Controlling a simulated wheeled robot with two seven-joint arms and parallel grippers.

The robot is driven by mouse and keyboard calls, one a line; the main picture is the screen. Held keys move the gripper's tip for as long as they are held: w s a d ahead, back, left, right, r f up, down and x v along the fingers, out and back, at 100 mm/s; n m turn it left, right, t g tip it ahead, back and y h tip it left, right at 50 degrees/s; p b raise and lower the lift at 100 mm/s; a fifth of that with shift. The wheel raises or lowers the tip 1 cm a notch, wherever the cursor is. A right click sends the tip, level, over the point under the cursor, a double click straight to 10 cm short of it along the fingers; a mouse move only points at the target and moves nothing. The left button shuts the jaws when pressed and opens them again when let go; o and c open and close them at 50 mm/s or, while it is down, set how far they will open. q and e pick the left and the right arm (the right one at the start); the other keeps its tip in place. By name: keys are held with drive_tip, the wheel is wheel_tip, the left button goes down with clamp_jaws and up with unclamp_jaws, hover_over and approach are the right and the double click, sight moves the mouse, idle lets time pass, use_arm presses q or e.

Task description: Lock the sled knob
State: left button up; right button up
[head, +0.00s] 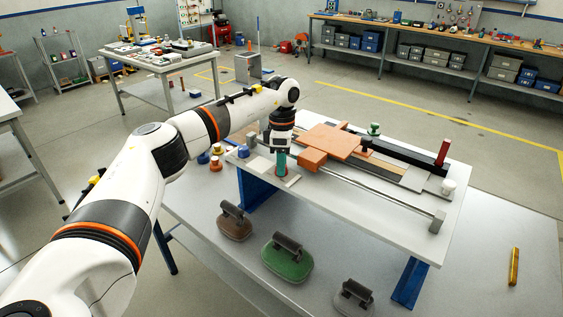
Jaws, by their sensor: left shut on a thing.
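My left gripper (281,148) points down at the left end of a raised grey bench plate (380,207). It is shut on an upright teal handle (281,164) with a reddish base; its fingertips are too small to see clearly. An orange sled plate (331,141) with an orange block (312,160) lies just right of it, beside a long metal rod (375,193). A green knob (374,129) stands behind the plate. I cannot tell by sight which piece is the sled knob. My right gripper is out of view.
A dark rail (405,155) runs to a red upright handle (442,153), near a white cup (448,187). Brown (234,222), green (287,259) and grey (353,298) handled pads lie on the table in front. Small coloured knobs (216,163) stand left of the plate. The table's right front is mostly clear.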

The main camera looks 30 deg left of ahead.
use_arm(q)
drive_tip(key=o, duration=1)
drive_tip(key=r+b, duration=0.1)
drive_tip(key=r, duration=0.3)
drive_tip(key=r+b, duration=0.1)
drive_tip(key=r, duration=0.3)
drive_tip(key=w+r+b, duration=0.1)
drive_tip(key=r, duration=0.3)
drive_tip(key=shift+a, duration=0.2)
drive_tip(key=shift+s+f, duration=0.1)
